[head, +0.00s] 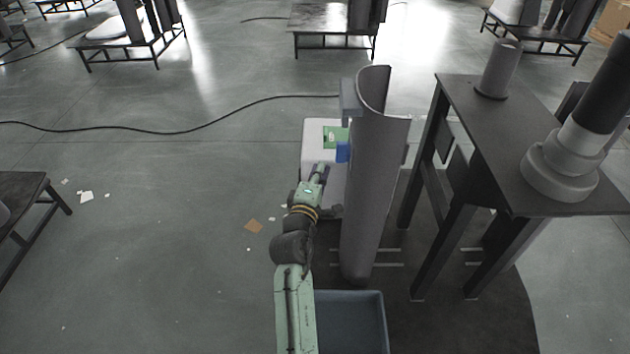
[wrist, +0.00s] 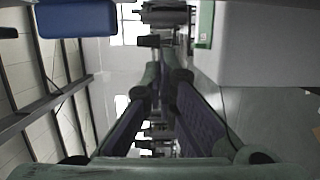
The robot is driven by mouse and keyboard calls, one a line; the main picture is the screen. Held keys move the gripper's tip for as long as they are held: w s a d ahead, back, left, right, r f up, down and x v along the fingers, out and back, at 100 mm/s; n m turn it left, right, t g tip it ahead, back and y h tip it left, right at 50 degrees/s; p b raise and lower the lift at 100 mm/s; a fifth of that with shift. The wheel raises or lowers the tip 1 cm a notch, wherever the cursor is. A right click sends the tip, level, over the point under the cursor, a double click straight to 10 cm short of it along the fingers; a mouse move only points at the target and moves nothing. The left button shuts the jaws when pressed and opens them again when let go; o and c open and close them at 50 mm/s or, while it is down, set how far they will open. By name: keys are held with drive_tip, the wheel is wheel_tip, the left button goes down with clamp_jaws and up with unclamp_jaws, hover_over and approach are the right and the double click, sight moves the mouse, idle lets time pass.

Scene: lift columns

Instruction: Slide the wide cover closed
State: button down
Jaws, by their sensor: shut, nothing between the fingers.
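A tall grey curved shell (head: 376,190) stands upright, with its hollow side showing at the top; it may be the wide cover, but I cannot tell for sure. A blue block (head: 343,152) sits at its left side, and it also shows in the wrist view (wrist: 76,18). My gripper (head: 320,170) is left of the shell, just below and left of the blue block in the head view. In the wrist view my gripper's fingers (wrist: 165,75) are close together with nothing held. I cannot tell whether the gripper touches anything.
A white box (head: 311,132) with a green panel (head: 331,136) stands behind my gripper; the box fills the wrist view's upper right (wrist: 270,40). A dark table (head: 520,150) with grey cylinders stands right. A blue-grey bin (head: 350,320) is below. The left floor is mostly open.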

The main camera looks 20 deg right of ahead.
drive_tip(key=d+p, duration=0.1)
drive_tip(key=d, duration=0.3)
drive_tip(key=shift+s+d+p, duration=0.1)
drive_tip(key=shift+s+p, duration=0.1)
drive_tip(key=shift+p, duration=0.2)
drive_tip(key=shift+d, duration=0.1)
